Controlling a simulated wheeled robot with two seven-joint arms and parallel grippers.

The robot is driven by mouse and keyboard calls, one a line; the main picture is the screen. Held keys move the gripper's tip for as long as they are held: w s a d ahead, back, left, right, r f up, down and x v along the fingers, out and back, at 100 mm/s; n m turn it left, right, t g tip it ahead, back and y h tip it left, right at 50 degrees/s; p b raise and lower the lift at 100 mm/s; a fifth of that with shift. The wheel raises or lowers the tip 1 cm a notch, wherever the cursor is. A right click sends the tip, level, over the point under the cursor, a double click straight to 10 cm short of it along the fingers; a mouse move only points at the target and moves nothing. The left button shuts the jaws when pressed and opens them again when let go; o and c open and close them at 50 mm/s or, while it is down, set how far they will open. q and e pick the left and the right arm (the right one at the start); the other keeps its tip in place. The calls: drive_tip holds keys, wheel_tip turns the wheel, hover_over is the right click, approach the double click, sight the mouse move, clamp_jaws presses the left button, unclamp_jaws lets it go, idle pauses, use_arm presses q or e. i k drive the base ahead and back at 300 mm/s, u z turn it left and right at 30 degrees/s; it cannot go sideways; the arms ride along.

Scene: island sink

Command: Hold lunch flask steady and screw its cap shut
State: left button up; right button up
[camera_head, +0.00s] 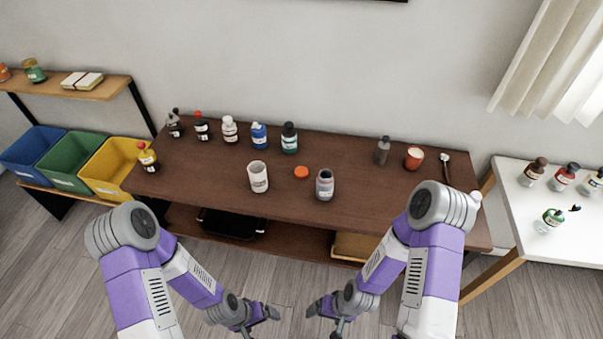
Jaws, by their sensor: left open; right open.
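An open grey-blue flask (324,186) with a pale label stands upright near the front edge of the brown table, left of my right arm. An orange round cap (301,172) lies on the table just left of the flask and apart from it. I take these as the lunch flask and its cap. My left gripper (274,313) is open and empty, low in front of the table. My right gripper (312,311) is open and empty close to its right, also below the tabletop edge. Both are well short of the flask and cap.
Several bottles line the back left of the table (205,165). Coloured bins (112,165) stand left.

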sight(325, 185)
drive_tip(key=u, duration=2.5)
drive_tip(key=k, duration=1.1)
drive_tip(key=z, duration=1.45)
drive_tip(key=i, duration=0.5)
drive_tip(key=u, duration=0.05)
